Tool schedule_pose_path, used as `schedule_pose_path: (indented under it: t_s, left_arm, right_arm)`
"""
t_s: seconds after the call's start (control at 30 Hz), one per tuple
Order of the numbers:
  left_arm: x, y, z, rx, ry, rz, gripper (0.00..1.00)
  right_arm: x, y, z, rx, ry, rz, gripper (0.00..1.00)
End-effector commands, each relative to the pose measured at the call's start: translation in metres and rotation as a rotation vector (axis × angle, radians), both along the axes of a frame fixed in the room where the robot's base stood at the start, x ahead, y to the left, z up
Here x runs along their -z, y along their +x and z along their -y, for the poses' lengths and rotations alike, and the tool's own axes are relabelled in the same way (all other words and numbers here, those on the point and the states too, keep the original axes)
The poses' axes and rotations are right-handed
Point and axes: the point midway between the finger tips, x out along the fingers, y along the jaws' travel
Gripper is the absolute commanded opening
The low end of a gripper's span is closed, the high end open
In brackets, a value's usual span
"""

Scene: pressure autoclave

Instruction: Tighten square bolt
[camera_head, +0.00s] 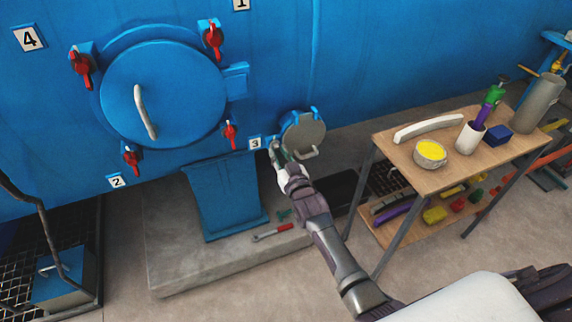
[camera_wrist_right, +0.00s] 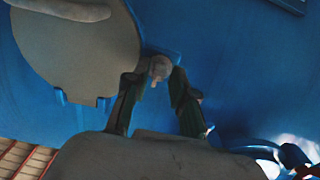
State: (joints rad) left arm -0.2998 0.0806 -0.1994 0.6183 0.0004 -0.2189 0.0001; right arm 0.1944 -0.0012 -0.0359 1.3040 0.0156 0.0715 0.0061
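The small round grey hatch (camera_head: 304,132) is on the blue autoclave wall, right of the label 3. My right gripper (camera_head: 274,147) is at the hatch's lower left side. In the right wrist view the hatch cover (camera_wrist_right: 80,45) fills the upper left. A small grey bolt head (camera_wrist_right: 160,68) stands at the blue lug on its edge. The two dark fingertips of the right gripper (camera_wrist_right: 155,78) lie on either side of the bolt and look closed against it. The bolt's square shape is not clear. My left gripper is not in view.
A large round blue door (camera_head: 163,95) with red clamps is left of the hatch. A red-handled tool (camera_head: 272,232) lies on the concrete step (camera_head: 190,270). A wooden table (camera_head: 455,178) with a bowl, cup and other items stands right of my arm.

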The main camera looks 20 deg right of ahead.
Motion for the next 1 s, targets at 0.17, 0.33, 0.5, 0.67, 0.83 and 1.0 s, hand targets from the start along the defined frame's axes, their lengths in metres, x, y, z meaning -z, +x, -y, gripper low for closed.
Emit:
schedule_pose_path:
  t_s: [0.17,0.33,0.5,0.67,0.83,1.0]
  left_arm:
    - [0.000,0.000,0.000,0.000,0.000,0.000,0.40]
    - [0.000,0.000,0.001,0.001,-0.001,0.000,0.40]
    - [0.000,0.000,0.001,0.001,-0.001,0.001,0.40]
    - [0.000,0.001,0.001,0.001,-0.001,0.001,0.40]
    - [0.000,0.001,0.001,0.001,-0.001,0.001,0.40]
    - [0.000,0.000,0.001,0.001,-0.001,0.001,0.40]
  right_arm:
    - [0.002,-0.035,0.002,0.000,0.000,-0.003,0.25]
    - [0.002,-0.072,0.003,0.000,0.000,-0.004,0.25]
    - [0.001,-0.099,0.004,0.000,0.000,-0.003,0.25]
    - [0.001,-0.111,0.004,0.000,0.000,-0.002,0.25]
    - [0.000,-0.112,0.004,0.000,0.000,-0.001,0.25]
    - [0.000,-0.112,0.004,0.000,0.000,-0.001,0.25]
